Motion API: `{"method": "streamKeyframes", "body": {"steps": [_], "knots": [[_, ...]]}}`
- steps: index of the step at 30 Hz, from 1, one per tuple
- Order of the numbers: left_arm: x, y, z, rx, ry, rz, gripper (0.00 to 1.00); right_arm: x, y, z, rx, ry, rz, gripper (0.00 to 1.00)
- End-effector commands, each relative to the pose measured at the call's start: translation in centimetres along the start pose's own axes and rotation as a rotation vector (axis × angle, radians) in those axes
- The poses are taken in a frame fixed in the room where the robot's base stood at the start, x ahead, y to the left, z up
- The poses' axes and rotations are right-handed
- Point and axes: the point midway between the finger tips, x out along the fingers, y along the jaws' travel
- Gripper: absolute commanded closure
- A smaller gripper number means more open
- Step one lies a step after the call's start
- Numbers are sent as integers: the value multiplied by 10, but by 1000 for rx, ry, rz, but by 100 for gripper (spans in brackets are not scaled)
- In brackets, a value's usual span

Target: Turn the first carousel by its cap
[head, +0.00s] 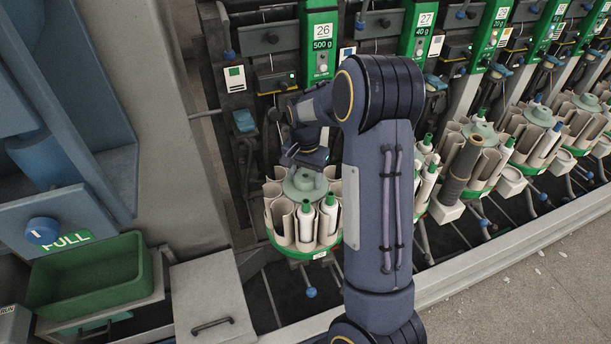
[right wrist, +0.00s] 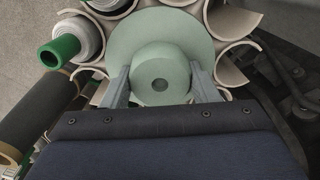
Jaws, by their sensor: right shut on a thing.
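The first carousel (head: 282,232) stands under the unit marked 26 in the head view, a ring of cream open tubes on a green base. Several of its tubes hold white bobbins with green tips (head: 306,208); others look empty. Its pale green cap (head: 304,184) is at the top centre. My right gripper (head: 305,165) reaches down onto the cap from above. In the right wrist view, the two fingers of my right gripper (right wrist: 157,90) stand on either side of the round cap knob (right wrist: 160,78), shut on it. My left gripper is not in view.
A green bin (head: 90,278) and a grey column (head: 180,130) are at the left.

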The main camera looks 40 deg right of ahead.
Motion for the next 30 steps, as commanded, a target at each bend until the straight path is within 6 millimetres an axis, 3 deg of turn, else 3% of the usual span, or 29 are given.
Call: {"method": "streamKeyframes", "body": {"steps": [8,30], "knots": [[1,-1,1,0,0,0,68,0,0,0,-84,-1,-1,87],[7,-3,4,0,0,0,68,0,0,0,-594,-2,-1,87]]}}
